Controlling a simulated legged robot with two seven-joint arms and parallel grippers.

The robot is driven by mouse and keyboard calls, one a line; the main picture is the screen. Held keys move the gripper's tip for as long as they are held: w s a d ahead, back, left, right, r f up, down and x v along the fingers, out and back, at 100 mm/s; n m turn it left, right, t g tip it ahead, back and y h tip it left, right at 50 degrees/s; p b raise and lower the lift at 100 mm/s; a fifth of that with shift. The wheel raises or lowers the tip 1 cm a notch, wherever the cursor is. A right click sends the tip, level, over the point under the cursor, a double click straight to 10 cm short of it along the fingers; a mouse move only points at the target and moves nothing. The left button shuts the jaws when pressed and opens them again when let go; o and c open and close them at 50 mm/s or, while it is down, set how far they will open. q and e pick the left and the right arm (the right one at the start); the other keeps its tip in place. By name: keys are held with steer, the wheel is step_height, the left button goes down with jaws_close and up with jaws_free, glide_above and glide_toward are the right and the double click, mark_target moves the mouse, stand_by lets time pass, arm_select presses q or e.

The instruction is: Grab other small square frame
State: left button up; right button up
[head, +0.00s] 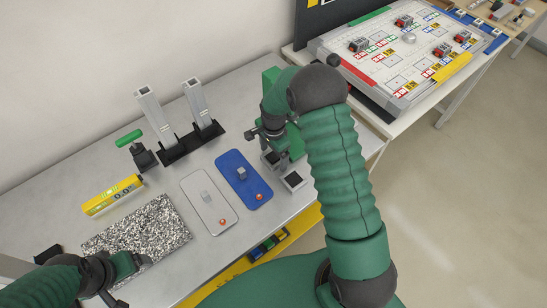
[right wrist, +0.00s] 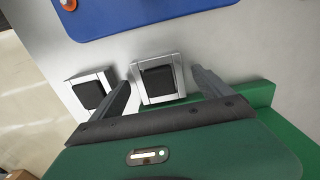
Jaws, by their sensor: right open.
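Two small square frames with silver rims and dark centres lie on the grey table. In the right wrist view one frame (right wrist: 159,78) sits between the tips of my open right gripper (right wrist: 160,90). The other frame (right wrist: 90,91) lies just left of the left finger. In the head view one frame (head: 292,181) shows at the table's front edge, and the other (head: 270,158) is partly hidden under my right gripper (head: 268,140). My left gripper (head: 113,284) is low at the left by the speckled slab; its fingers are too unclear to judge.
A blue panel (head: 256,192) and a white panel (head: 196,211) lie left of the frames. A green block (head: 297,146) stands close on the right. Two grey posts (head: 152,112), a yellow level (head: 112,195) and a speckled slab (head: 140,232) are farther left.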

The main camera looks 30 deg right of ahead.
steer(key=shift+f, duration=0.2)
steer(key=c, duration=1.6)
steer(key=shift+w+r, duration=0.1)
steer(key=shift+r, duration=0.05)
